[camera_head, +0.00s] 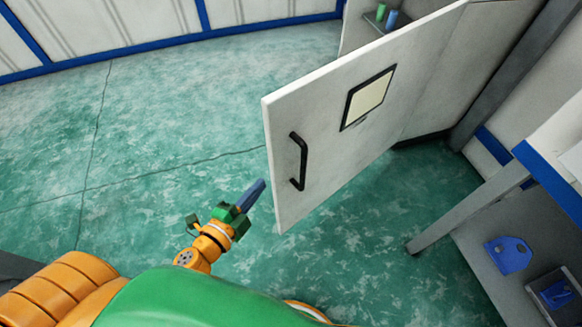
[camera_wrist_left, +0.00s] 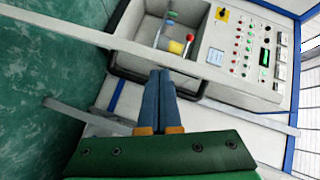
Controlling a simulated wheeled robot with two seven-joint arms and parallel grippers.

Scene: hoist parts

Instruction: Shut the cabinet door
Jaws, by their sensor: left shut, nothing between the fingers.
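The white cabinet door (camera_head: 330,130) stands wide open in the head view, with a black handle (camera_head: 298,161) near its free edge and a black-framed pale panel. Behind it is the grey-white cabinet (camera_head: 480,50), partly hidden by the door. My left gripper (camera_head: 259,187) is shut and empty, just left of the door's free edge, low beside the handle; contact with the door cannot be told. In the left wrist view the blue fingers (camera_wrist_left: 159,75) are together, near a dark bar that looks like the handle. My right gripper is not in view.
A green and a blue item (camera_head: 391,19) stand inside the cabinet. A blue-edged bench (camera_head: 548,170) is at the right, with a blue part (camera_head: 508,256) low beneath it. A control panel (camera_wrist_left: 245,50) shows in the left wrist view. Green floor left of the door is clear.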

